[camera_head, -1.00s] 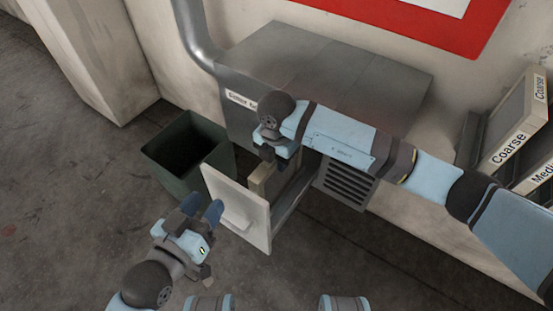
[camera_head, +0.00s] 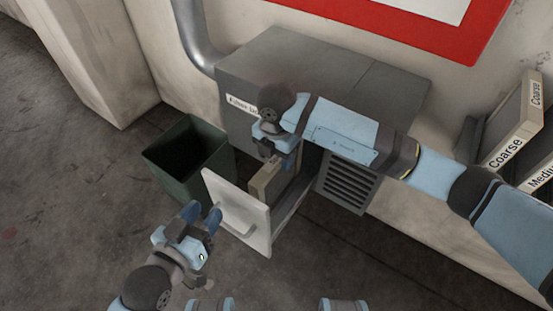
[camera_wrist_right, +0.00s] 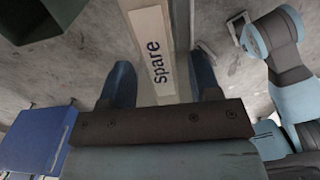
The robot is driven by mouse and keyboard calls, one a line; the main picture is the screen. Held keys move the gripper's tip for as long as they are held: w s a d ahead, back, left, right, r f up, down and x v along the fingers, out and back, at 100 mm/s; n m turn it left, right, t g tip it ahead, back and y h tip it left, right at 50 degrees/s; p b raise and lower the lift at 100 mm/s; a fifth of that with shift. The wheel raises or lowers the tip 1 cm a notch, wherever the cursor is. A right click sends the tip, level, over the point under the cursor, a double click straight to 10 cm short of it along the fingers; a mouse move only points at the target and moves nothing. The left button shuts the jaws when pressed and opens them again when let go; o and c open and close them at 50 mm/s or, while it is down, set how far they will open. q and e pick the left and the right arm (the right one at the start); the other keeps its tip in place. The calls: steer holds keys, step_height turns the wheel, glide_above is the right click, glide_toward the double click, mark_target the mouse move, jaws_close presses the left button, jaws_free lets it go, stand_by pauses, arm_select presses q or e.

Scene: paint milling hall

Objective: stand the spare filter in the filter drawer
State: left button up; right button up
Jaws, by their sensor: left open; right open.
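The spare filter (camera_head: 264,184), a beige slab, stands on edge in the open filter drawer, just behind its pale front panel (camera_head: 232,205). Its "spare" label (camera_wrist_right: 162,54) faces up in the right wrist view. My right gripper (camera_head: 279,160) is open just above the filter; the right wrist view shows its blue fingers (camera_wrist_right: 161,82) apart, one on each side of the filter, with gaps visible. The filter's lower part is hidden by the panel. My left gripper (camera_head: 201,217) is open in front of the panel, close to the drawer handle (camera_head: 236,229).
The grey cabinet (camera_head: 330,70) stands against the wall behind the drawer. A dark green bin (camera_head: 190,160) stands on the floor left of the drawer. Labelled filters (camera_head: 510,140) stand in a rack at the right. Floor at the left is clear.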

step_height(320, 180, up, 8)
steer(key=shift+p, duration=0.75)
arm_select(q)
steer(key=f, duration=0.1)
steer(key=s+a+f+g+y, duration=0.1)
steer(key=f, duration=0.1)
steer(key=s+a+f+g, duration=0.1)
steer(key=shift+f, duration=0.35)
arm_select(e)
steer(key=shift+r, duration=0.35)
arm_select(q)
steer(key=shift+w+r, duration=0.1)
steer(key=shift+r, duration=0.05)
